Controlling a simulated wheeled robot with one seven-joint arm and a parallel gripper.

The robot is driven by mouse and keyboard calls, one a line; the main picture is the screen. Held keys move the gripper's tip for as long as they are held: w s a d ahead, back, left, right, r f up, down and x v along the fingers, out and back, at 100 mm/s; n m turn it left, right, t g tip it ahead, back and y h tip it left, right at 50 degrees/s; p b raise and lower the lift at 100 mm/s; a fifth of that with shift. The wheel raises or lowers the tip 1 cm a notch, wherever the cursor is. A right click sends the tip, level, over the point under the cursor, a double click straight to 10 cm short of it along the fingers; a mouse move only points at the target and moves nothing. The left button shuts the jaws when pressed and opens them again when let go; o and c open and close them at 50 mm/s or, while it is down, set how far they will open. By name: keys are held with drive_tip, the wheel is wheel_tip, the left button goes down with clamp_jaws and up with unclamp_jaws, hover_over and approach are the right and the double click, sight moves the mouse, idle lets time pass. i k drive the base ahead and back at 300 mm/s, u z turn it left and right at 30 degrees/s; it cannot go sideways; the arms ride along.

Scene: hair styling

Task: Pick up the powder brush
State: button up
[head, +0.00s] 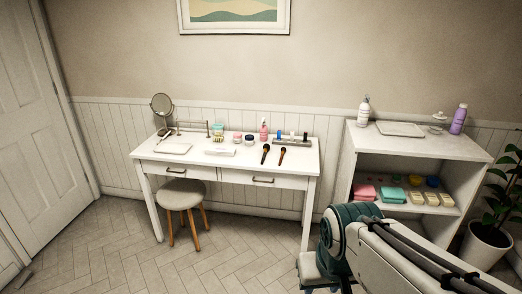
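Two dark-handled brushes lie side by side on the right half of the white table top, near its front edge. The left brush (265,154) and the right brush (282,155) are both small in the head view. I cannot tell for sure which one is the powder brush. My arm shows at the lower right, well apart from the brushes and in front of the table. My gripper cannot be made out in this view.
The white table (305,160) also holds a round mirror (162,104), a pink bottle (264,131), jars and a tray of small bottles behind the brushes. A stool (182,195) stands in front at left. A shelf unit (460,148) stands right.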

sight(266, 146)
drive_tip(key=u, duration=0.5)
drive_tip(key=i, duration=2)
drive_tip(key=z, duration=0.65)
drive_tip(key=i, duration=0.75)
drive_tip(key=z, duration=0.35)
